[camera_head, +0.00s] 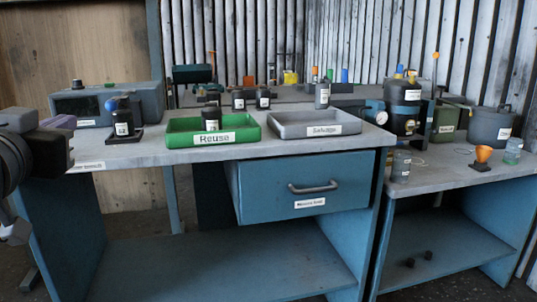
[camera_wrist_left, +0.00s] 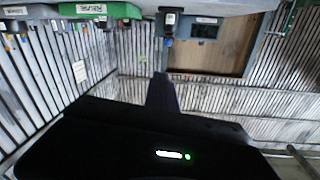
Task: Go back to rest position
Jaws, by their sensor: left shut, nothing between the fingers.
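My left gripper (camera_head: 62,122) is at the left edge of the head view, by the front left corner of the workbench (camera_head: 130,155). Its purple-grey fingers are together with nothing between them. They also show as one dark upright shape in the left wrist view (camera_wrist_left: 162,92). Much of the left arm is cut off by the picture edge. My right gripper is in neither view.
A green "Reuse" tray (camera_head: 228,138) holding a dark bottle (camera_head: 211,119) and a grey "Salvage" tray (camera_head: 320,131) lie on the bench. A closed drawer (camera_head: 300,185) hangs below.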

